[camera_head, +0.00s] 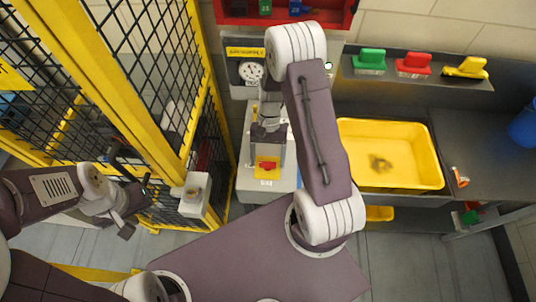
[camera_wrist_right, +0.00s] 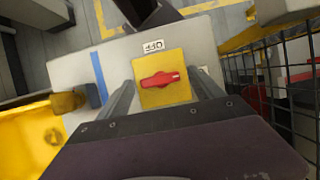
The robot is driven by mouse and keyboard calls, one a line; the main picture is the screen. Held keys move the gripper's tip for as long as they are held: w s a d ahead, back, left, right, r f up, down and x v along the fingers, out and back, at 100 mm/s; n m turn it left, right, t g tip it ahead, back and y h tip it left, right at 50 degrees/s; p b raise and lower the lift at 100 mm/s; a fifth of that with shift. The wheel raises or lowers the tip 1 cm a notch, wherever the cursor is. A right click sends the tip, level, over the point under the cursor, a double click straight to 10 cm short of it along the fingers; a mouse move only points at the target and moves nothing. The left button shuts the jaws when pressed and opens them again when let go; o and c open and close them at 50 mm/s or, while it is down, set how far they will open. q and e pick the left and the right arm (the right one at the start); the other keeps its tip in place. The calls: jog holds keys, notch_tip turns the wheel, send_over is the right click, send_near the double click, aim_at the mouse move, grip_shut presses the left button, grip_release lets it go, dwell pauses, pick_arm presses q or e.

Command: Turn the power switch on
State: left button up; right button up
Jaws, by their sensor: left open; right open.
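The power switch is a red rotary handle (camera_head: 267,166) on a square yellow plate (camera_head: 266,175), set in the pale grey top of a cabinet. In the right wrist view the red handle (camera_wrist_right: 160,79) lies roughly crosswise on its plate (camera_wrist_right: 166,96), under a small white label (camera_wrist_right: 153,46). My right gripper (camera_head: 268,152) is open over the plate, one finger on each side of the handle; I cannot tell whether they touch it. My left gripper (camera_head: 133,216) is open and empty at the left, away from the switch, beside the yellow fence.
A yellow mesh fence (camera_head: 189,92) stands left of the cabinet (camera_head: 250,188). A round gauge (camera_head: 250,71) is mounted behind it. A yellow tray (camera_head: 390,182) rests on the dark counter at the right. Green, red and yellow brushes (camera_head: 413,64) sit on a shelf above.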

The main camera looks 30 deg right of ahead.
jog(key=b+v, duration=0.1)
jog(key=v, duration=0.7)
jog(key=shift+r, duration=0.25)
